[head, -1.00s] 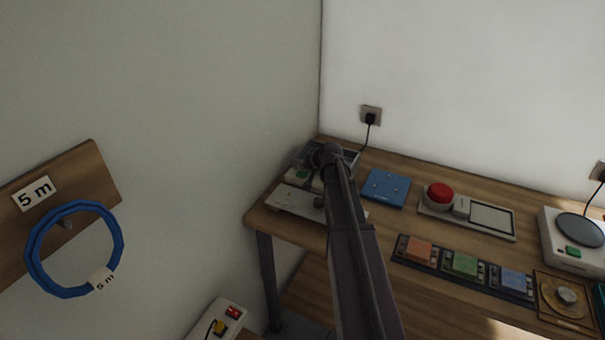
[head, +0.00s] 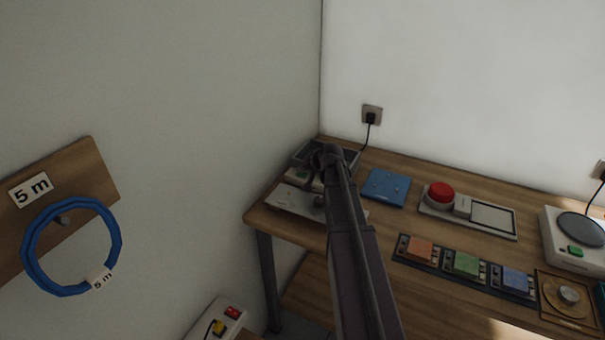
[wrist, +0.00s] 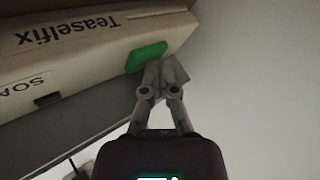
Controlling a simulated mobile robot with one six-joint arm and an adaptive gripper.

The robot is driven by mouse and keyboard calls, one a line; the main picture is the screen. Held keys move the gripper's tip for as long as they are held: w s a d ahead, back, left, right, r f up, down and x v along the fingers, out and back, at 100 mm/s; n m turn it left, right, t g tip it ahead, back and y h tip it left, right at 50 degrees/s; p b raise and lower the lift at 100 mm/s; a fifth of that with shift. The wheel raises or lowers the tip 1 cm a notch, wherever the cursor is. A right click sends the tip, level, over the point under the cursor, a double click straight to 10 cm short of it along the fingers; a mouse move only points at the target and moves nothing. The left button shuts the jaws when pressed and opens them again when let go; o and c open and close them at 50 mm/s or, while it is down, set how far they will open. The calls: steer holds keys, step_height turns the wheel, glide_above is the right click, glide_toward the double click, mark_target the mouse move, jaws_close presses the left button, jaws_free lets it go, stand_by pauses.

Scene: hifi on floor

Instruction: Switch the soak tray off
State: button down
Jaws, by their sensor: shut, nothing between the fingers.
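The soak tray (wrist: 75,62) is a pale box with "Teaselfix" and part of "SOA" on its front, both upside down in the wrist view. In the head view the tray (head: 350,155) stands in the bench's back left corner, partly behind my arm. Its green switch (wrist: 147,56) is lit-looking green in the wrist view. My gripper (wrist: 165,72) is shut and empty, its fingertips right beside the switch's edge. I cannot tell whether they touch it.
A side wall stands close left of the tray. A pale board (head: 295,200) lies in front of it. A blue square plate (head: 386,187) and a red button (head: 440,192) are to the right. A black plug (head: 370,118) sits in the back wall socket.

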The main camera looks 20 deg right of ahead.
mark_target(302, 175)
steer(key=shift+r, duration=0.15)
steer(key=shift+r+p, duration=0.3)
steer(key=shift+p, duration=0.2)
step_height(302, 175, up, 6)
steer(key=p, duration=0.6)
stand_by(0.5)
steer(key=shift+a, duration=0.15)
